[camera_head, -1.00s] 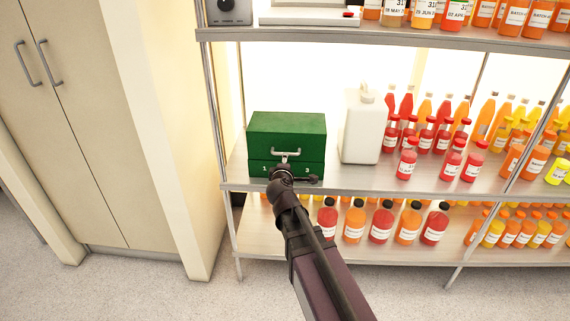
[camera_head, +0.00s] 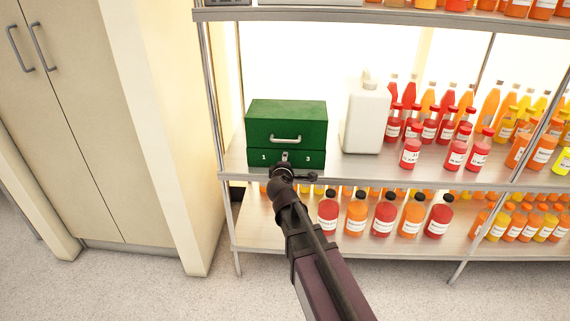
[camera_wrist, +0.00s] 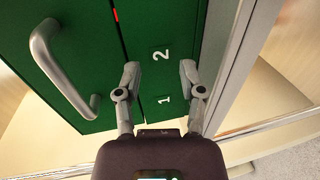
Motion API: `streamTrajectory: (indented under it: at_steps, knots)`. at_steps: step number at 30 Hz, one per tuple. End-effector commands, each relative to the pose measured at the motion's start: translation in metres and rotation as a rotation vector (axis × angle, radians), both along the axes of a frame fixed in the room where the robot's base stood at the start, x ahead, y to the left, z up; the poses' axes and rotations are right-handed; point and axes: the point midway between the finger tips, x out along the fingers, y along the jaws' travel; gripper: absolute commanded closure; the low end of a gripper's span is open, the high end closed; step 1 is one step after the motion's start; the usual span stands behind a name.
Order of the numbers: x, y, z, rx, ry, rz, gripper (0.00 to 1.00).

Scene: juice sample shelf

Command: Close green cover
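The green box (camera_head: 259,168) stands on the middle shelf at its left end. Its green cover (camera_head: 287,115), with a grey handle (camera_head: 286,138), sits over the lower part; a thin seam runs between them. In the wrist view the cover (camera_wrist: 88,30) and handle (camera_wrist: 58,75) are on the left, and a small red spot shows at the seam. My gripper (camera_head: 285,157) is at the box's lower front, below the handle, hiding the middle number. In the wrist view my gripper (camera_wrist: 160,70) is open and empty, fingers apart before numbers 1 and 2. Contact cannot be told.
A white jug (camera_head: 366,122) stands right of the box, with several juice bottles (camera_head: 410,150) further right. More bottles (camera_head: 356,215) stand below. A metal post (camera_head: 216,110) is at the left.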

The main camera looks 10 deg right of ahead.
Motion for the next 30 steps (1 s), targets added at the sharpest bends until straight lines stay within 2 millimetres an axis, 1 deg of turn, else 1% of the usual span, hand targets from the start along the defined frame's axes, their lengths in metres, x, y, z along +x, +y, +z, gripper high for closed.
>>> streamTrajectory:
  at_steps: [1,11,30]
  knots:
    - [0.001,0.000,-0.007,0.000,0.000,0.000,0.49]
    - [0.006,-0.001,-0.026,-0.001,-0.001,0.000,0.49]
    - [0.007,-0.001,-0.025,0.000,0.000,0.000,0.49]
